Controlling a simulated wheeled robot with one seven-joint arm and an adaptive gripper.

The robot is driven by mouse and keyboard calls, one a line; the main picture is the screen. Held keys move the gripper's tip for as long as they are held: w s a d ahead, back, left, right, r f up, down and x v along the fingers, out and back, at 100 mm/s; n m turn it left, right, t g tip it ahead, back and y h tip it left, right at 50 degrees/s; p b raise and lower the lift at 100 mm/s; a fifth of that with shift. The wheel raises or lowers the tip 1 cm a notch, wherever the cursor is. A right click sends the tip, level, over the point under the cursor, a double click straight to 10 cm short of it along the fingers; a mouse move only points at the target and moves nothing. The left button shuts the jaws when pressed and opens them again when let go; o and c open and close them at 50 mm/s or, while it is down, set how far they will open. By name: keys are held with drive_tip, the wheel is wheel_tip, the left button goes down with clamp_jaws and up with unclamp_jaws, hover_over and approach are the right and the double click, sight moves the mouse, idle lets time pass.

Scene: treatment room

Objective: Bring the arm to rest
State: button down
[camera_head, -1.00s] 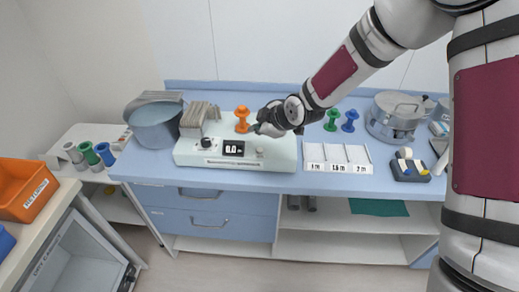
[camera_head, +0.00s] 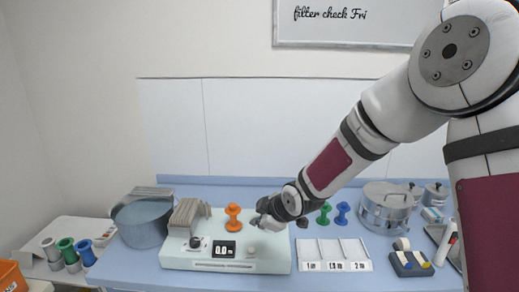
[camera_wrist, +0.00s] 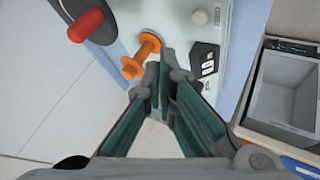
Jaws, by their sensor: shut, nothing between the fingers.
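My gripper (camera_head: 262,222) is at the end of my arm, above the right part of the white device with a small display (camera_head: 205,261). In the wrist view my gripper (camera_wrist: 160,62) has its two fingers together with nothing between them. An orange spool (camera_head: 233,218) stands on the device, to the left of my gripper. It also shows in the wrist view (camera_wrist: 140,56), just beyond the fingertips and apart from them as far as I can tell. The arm reaches in from the right side of the picture.
On the blue counter (camera_head: 130,270) stand a grey-blue pot (camera_head: 142,224), a metal pot (camera_head: 388,208), a green spool (camera_head: 324,214), a blue spool (camera_head: 342,213) and a three-slot tray (camera_head: 333,252). A dark holder (camera_head: 411,264) is at the right.

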drive_tip(key=s+d+r+m+h, duration=0.5)
drive_tip(key=s+d+r+m, duration=0.3)
drive_tip(key=s+d+r, duration=0.7)
drive_tip(key=s+d+r+m, duration=0.1)
drive_tip(key=s+m, duration=0.1)
drive_tip(key=s, duration=0.4)
drive_tip(key=s+d+r+m+g, duration=0.1)
drive_tip(key=s+r+m, duration=0.1)
drive_tip(key=s, duration=0.4)
drive_tip(key=s+d+r+m, duration=0.2)
drive_tip(key=s+m, duration=0.1)
drive_tip(key=s, duration=0.3)
drive_tip(key=shift+s+r+m, duration=0.15)
drive_tip(key=shift+s+m, duration=0.05)
drive_tip(key=shift+m, duration=0.2)
